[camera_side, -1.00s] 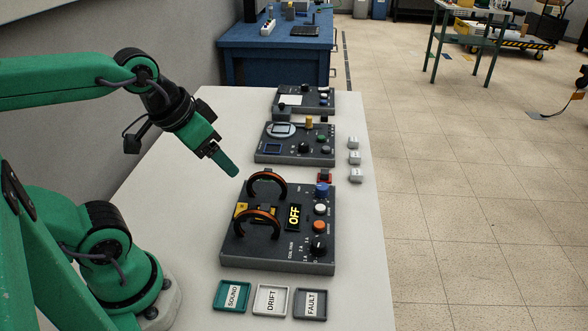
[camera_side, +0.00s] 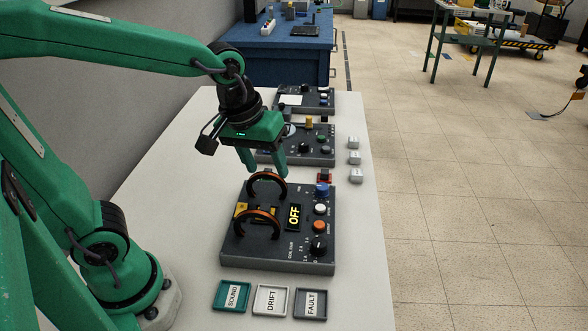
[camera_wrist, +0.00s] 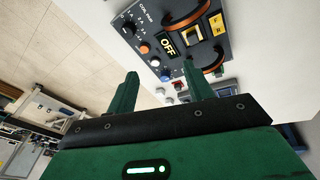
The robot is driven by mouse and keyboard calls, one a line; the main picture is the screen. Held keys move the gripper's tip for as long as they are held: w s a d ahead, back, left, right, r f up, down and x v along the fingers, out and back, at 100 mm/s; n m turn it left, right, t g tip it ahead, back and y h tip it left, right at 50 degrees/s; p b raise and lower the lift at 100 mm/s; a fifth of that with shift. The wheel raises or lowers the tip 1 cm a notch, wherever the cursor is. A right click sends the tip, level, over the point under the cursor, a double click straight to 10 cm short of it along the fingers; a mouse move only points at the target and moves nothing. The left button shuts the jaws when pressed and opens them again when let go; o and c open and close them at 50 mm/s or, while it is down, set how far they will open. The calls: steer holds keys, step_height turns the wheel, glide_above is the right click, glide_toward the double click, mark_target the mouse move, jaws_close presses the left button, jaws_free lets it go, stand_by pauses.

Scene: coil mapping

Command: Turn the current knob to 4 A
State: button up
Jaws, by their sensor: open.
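The coil box (camera_side: 240,255) is a dark panel with two orange-and-black coil rings standing on its left part. The black current knob (camera_side: 318,243) is at its near right corner, with amp marks beside it; its pointer is too small to read. It also shows at the upper left of the wrist view (camera_wrist: 130,28). A display (camera_side: 294,216) on the box reads OFF. My gripper (camera_side: 264,172) is open and empty, fingers pointing down, above the far edge of the box near the rear coil. It is apart from the knob.
An orange button (camera_side: 319,226), a white button (camera_side: 320,209) and a blue knob (camera_side: 322,190) line the box's right side. Three labelled trays (camera_side: 272,300) lie in front. Other instrument panels (camera_side: 318,155) stand behind, with small white blocks (camera_side: 354,157) to the right.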

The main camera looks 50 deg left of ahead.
mark_target(319, 242)
steer(key=w+d+f+n+g, duration=0.1)
steer(key=w+d+f+n, duration=0.1)
steer(key=d+f, duration=0.1)
steer(key=w+d+f+n+g, duration=0.1)
steer(key=w+d+f+n, duration=0.1)
steer(key=d+f, duration=0.1)
steer(key=w+d+f+n+g, duration=0.1)
steer(key=w+d+f+n, duration=0.1)
steer(key=d+f, duration=0.1)
steer(key=shift+w+f+n+y, duration=0.25)
steer(key=shift+w+n+y, duration=0.05)
steer(key=shift+f, duration=0.15)
steer(key=shift+f, duration=3.75)
steer(key=c, duration=1)
